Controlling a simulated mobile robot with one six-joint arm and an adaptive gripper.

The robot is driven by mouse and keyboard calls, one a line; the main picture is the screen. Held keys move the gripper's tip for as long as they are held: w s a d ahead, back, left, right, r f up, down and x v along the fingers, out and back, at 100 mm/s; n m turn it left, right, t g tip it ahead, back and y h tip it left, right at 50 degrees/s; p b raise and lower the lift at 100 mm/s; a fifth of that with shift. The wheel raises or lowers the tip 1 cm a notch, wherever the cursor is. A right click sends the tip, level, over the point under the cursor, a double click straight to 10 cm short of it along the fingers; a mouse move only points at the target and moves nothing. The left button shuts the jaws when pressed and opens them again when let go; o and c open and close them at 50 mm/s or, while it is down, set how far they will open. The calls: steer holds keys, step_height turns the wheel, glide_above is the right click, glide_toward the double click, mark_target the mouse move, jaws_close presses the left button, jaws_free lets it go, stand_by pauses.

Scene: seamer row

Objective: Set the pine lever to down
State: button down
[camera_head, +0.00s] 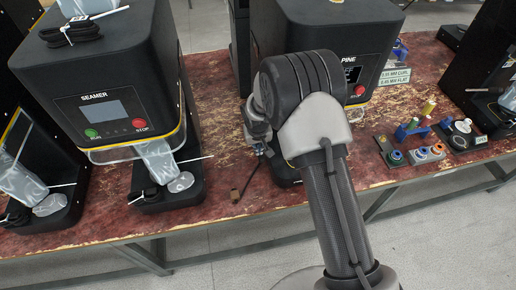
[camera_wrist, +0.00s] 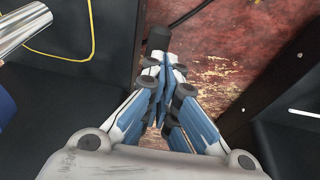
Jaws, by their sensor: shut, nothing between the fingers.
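The machine labelled PINE (camera_head: 346,62) stands behind my arm, which covers much of its front. A short brown handle on a thin dark rod (camera_head: 235,195) shows low beside its base, over the red table; it looks like a lever, but I cannot be sure it is the pine lever. My gripper (camera_wrist: 158,78) is shut and empty in the wrist view, pointing toward the table. A dark cylinder (camera_wrist: 158,38) lies just beyond the fingertips; whether they touch it is unclear. In the head view my gripper is mostly hidden behind my arm.
Coloured spools and small fixtures (camera_head: 425,152) sit at the right. Another black machine (camera_head: 480,60) is at the far right. In the wrist view, dark housings flank my gripper.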

steer(key=s+p+v, duration=0.2)
steer(key=v, duration=0.9)
steer(key=shift+s+d, duration=0.2)
steer(key=shift+s, duration=0.05)
